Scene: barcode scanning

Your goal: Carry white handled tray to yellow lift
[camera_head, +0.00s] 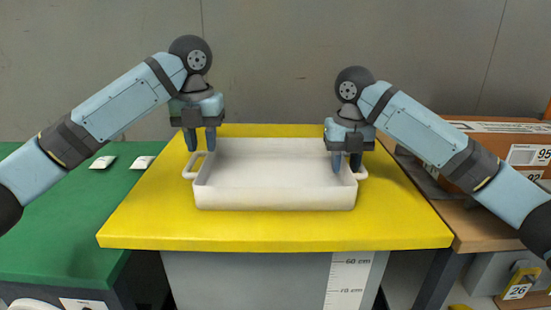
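The white handled tray (275,196) rests upright on the yellow top of the lift (275,232), near its middle, and looks empty. Its left handle (188,166) and right handle (362,173) stick out at the sides. My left gripper (200,146) points down at the tray's back left corner, by the left handle. Its fingers are apart with nothing seen between them. My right gripper (346,166) points down at the right wall, one finger over the tray's inside and the other by the right handle. Its fingers are apart; whether they touch the tray is unclear.
A green table (60,235) with small white packets (103,162) stands at the left. A brown table with cardboard boxes (500,150) stands at the right. A height scale (348,280) marks the lift's grey front. Bare yellow surface surrounds the tray.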

